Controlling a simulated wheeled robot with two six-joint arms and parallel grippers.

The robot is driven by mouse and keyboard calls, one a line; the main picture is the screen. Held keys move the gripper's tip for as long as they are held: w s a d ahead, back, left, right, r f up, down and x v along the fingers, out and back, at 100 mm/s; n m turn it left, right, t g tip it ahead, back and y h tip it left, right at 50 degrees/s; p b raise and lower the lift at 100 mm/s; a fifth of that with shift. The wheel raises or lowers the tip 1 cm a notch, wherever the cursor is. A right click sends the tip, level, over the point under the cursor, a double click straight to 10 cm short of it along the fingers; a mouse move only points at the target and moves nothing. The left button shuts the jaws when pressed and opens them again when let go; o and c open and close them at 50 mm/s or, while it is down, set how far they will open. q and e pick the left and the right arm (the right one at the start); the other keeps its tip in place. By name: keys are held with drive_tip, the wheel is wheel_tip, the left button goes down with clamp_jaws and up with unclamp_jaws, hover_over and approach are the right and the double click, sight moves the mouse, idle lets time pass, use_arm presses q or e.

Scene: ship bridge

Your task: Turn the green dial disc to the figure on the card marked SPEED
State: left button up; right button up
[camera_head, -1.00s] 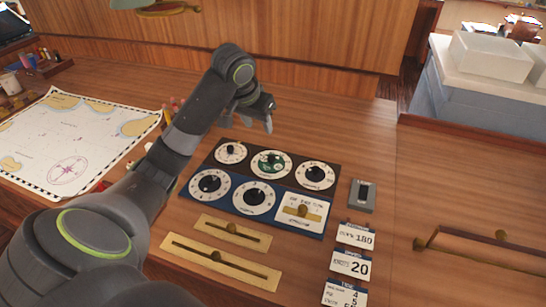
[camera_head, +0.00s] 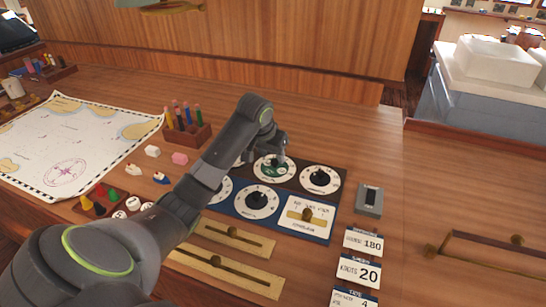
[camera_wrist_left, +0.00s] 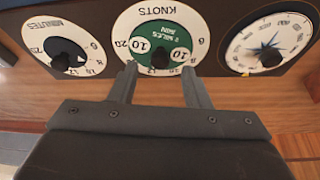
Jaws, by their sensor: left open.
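The green dial disc (camera_head: 272,168) sits in a white ring on the black upper part of the panel. In the left wrist view the green disc (camera_wrist_left: 160,30) is marked MILES and MIN, has two white windows reading 10, and a dark centre knob (camera_wrist_left: 160,58). The ring around it reads KNOTS. My left gripper (camera_wrist_left: 160,72) is open and empty, its two fingers over the near part of this dial, one each side of the knob; contact cannot be told. In the head view the left gripper (camera_head: 279,155) is at the dial. The SPEED card (camera_head: 358,272) reads KNOTS 20.
A MINUTES dial (camera_wrist_left: 65,50) and a compass-like dial (camera_wrist_left: 270,45) flank the green one. Below are more dials and brass sliders (camera_head: 225,272). Other cards (camera_head: 364,242) lie at the right, with a grey switch box (camera_head: 369,200) above. A pen block (camera_head: 187,130) stands behind my arm.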

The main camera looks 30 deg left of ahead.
sight(275, 164)
use_arm(q)
drive_tip(key=shift+x, duration=1.25)
clamp_jaws()
